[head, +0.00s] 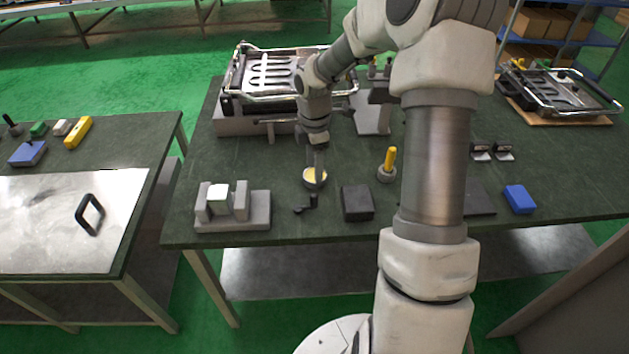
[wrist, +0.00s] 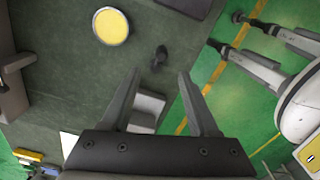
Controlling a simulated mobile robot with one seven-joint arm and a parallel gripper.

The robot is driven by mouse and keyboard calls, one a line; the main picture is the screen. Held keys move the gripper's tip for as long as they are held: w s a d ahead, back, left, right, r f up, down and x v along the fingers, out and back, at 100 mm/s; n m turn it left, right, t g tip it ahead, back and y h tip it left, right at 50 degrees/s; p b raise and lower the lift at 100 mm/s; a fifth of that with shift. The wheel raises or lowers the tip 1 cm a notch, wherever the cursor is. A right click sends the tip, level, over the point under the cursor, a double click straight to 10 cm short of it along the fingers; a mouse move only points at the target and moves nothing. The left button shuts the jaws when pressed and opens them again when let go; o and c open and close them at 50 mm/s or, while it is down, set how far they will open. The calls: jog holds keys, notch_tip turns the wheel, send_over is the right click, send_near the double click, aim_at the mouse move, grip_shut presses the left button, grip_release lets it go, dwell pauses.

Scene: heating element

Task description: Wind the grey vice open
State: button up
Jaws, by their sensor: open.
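The grey vice (head: 260,208) stands at the front left of the middle table. A pale block (head: 218,195) sits between its upright jaws. A grey and white shape that looks like the vice (wrist: 149,106) shows between my fingers in the wrist view, partly hidden by my gripper. A small black crank-shaped piece (head: 306,205) lies to the right of the vice and also shows in the wrist view (wrist: 160,57); I cannot tell whether it joins the vice. My gripper (head: 318,166) is open and empty, pointing down near a yellow disc; it fills the lower wrist view (wrist: 160,76).
The yellow disc (head: 315,178) lies behind the crank. A black block (head: 357,203) and a yellow-handled piece (head: 388,165) stand right of it. A chrome-framed heating unit (head: 265,75) stands behind. A blue block (head: 519,198) lies far right. Bare table lies behind the vice.

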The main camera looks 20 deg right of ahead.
jog(key=shift+r, duration=2.75)
